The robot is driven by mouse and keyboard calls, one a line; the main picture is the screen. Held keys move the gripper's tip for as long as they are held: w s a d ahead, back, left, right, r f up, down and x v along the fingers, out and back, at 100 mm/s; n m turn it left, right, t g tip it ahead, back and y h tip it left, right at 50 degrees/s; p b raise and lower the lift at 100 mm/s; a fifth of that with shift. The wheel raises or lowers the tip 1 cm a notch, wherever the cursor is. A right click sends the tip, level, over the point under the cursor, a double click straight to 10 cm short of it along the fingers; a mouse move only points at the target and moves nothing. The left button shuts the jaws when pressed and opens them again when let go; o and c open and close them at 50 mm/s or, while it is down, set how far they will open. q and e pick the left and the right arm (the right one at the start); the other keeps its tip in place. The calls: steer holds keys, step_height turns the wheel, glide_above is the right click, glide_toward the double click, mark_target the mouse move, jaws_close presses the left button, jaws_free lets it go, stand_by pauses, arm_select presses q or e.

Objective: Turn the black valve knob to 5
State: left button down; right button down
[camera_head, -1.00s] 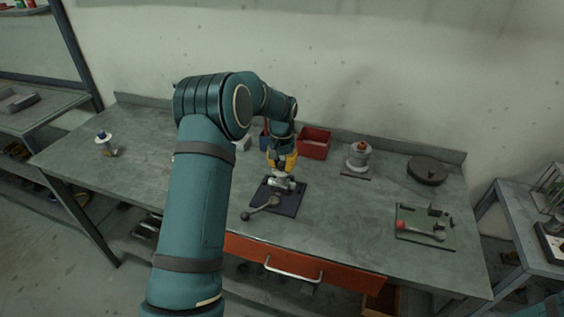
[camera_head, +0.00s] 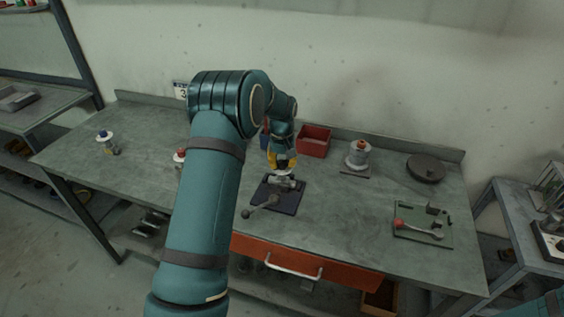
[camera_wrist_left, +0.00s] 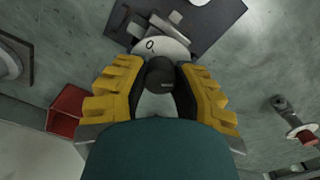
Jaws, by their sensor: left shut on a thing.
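In the left wrist view, the black valve knob (camera_wrist_left: 160,74) sits between the yellow fingers of my left gripper (camera_wrist_left: 158,88), which is shut on it. Behind the knob is a white dial (camera_wrist_left: 178,50) with a "0" visible; its other marks are hidden. In the head view, my left gripper (camera_head: 283,163) points down at the metal valve body (camera_head: 287,183) on a dark plate (camera_head: 290,206). The knob is hidden there by the fingers. I cannot read the knob's setting. My right gripper is not in view.
A grey lever with a ball end (camera_head: 246,214) lies at the plate's front left. A red bin (camera_head: 314,142) stands behind. A red-topped valve (camera_head: 358,157), a dark disc (camera_head: 427,168) and a green plate with a red-balled lever (camera_head: 400,223) are to the right.

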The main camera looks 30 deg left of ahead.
mark_target(282, 162)
arm_select(q)
steer(key=shift+f, duration=0.1)
steer(key=c, duration=0.7)
jaws_free()
step_height(282, 162, up, 12)
steer(key=shift+r, duration=0.1)
stand_by(0.4)
